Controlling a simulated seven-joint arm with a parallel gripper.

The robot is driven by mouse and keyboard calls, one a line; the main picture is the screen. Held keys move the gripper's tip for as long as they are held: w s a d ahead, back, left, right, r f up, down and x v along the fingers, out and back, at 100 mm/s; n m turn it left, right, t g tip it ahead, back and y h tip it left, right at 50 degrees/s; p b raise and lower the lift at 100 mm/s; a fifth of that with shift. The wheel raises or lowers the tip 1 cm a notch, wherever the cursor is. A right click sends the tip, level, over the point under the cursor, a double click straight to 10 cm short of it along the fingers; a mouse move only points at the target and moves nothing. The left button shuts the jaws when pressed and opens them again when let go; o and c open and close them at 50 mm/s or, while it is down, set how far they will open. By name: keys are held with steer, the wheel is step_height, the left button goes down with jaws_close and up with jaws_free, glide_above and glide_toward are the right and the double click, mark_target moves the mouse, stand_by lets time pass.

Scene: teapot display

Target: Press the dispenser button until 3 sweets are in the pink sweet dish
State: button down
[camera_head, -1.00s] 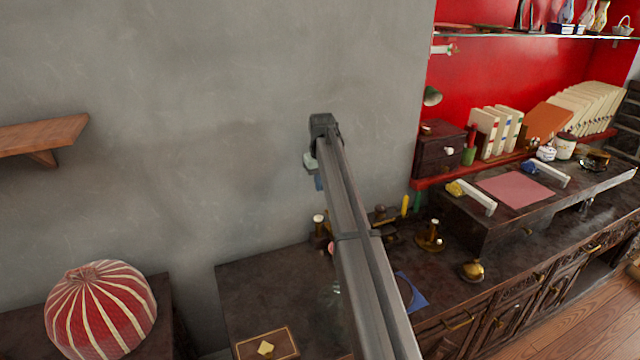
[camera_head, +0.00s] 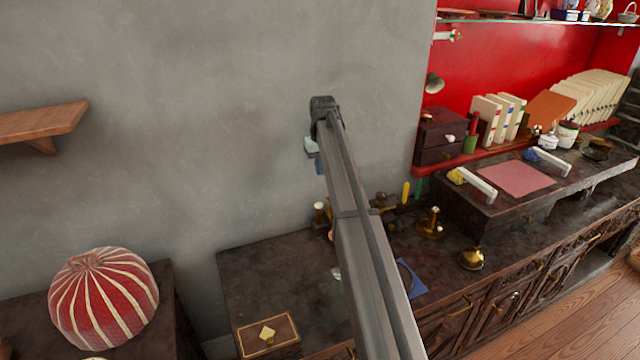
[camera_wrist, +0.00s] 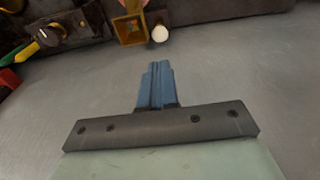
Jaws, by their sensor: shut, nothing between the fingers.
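My gripper (camera_head: 319,168) is high in front of the grey wall in the head view, above the back of the dark cabinet. Its blue fingers (camera_wrist: 158,82) are together and empty in the wrist view. At the top of the wrist view are an open square brass piece (camera_wrist: 129,29) with a pink patch above it and a round white knob (camera_wrist: 160,34); both are apart from the fingers. They may belong to the dispenser, but I cannot tell. My arm hides part of the cabinet top in the head view. I cannot clearly identify the pink sweet dish, the button or any sweets.
The dark cabinet top (camera_head: 260,275) holds a decorated box (camera_head: 268,335), brass pieces (camera_head: 431,223) and a blue sheet (camera_head: 415,284). A raised desk section with a pink sheet (camera_head: 517,179) stands right. A wooden shelf (camera_head: 40,125) and a striped red dome (camera_head: 103,300) are left.

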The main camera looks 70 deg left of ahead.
mark_target(320, 206)
steer(key=f, duration=0.4)
steer(key=a+f, duration=0.1)
steer(key=f, duration=0.8)
steer(key=shift+w+a+f, duration=0.15)
steer(key=shift+a, duration=0.05)
steer(key=shift+f, duration=0.1)
steer(key=shift+f, duration=0.9)
steer(key=shift+d+f, duration=0.1)
steer(key=shift+f, duration=0.05)
step_height(320, 206, up, 15)
steer(key=d, duration=0.1)
steer(key=shift+d+f, duration=0.15)
steer(key=shift+f, duration=0.05)
stand_by(0.3)
stand_by(0.8)
